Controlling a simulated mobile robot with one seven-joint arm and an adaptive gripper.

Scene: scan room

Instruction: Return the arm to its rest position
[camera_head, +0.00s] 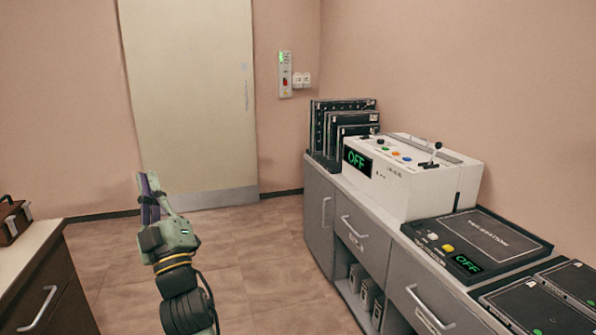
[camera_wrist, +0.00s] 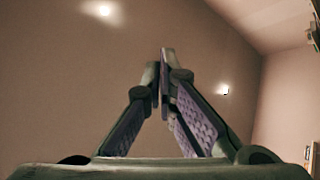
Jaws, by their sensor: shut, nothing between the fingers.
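My gripper (camera_head: 148,178) is raised in front of the door at the left of the head view, fingers pointing up. It is shut and empty. The wrist view shows the two finger pads of my gripper (camera_wrist: 160,62) meeting at the tips, with nothing between them. The gripper is apart from the counters on both sides. The lower part of my arm runs out of the bottom of the head view.
A grey cabinet (camera_head: 320,205) on the right carries a white console (camera_head: 385,195) reading OFF, a black station (camera_head: 505,240) and upright cassettes (camera_head: 322,125). A left counter (camera_head: 30,245) bears a brown box (camera_head: 12,222). The floor (camera_head: 255,255) between is clear up to the closed door (camera_head: 195,90).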

